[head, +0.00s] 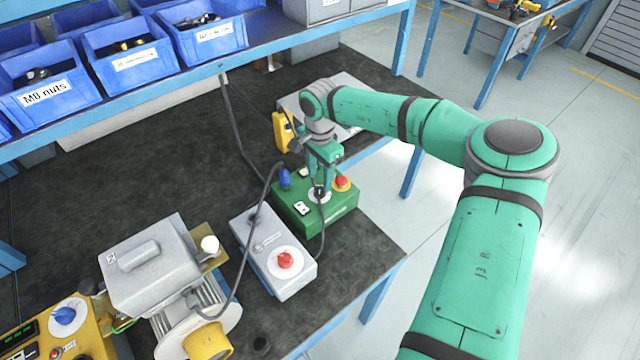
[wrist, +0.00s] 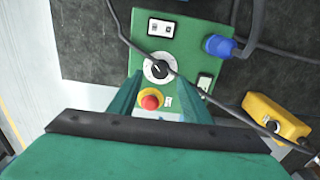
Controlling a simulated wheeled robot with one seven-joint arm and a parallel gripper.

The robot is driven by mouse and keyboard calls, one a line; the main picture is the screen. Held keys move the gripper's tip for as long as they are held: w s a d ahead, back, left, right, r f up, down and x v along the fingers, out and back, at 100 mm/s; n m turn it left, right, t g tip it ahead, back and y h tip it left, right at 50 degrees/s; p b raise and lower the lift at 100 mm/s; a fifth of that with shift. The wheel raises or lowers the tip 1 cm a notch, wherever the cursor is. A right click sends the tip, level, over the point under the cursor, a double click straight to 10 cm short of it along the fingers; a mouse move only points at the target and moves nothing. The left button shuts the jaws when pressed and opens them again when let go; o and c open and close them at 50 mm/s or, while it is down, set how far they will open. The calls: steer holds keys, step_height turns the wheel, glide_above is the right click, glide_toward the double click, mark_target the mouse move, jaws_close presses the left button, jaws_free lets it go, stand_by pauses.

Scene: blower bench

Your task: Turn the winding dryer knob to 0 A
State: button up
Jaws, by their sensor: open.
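A green control box (head: 335,215) stands on the dark bench top and also shows in the wrist view (wrist: 187,45). On it is a black knob (wrist: 157,69) on a white round dial. The dial's markings are too small to read. My gripper (head: 319,182) points down over this box. In the wrist view its open fingers (wrist: 159,82) straddle the knob's lower side, with nothing between them that I can see held. Contact with the knob cannot be told. A dark cable crosses the dial's edge in the wrist view. No legible label names the winding dryer.
A red button (wrist: 151,99) and a blue plug (wrist: 218,46) sit on the green box near the knob. A grey box (head: 262,243) with a red knob, a grey motor (head: 150,268) and a yellow panel (head: 85,325) stand to the left. A yellow device (head: 281,131) lies behind.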

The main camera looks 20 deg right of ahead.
mark_target(320, 190)
step_height(320, 190, up, 6)
stand_by(0.8)
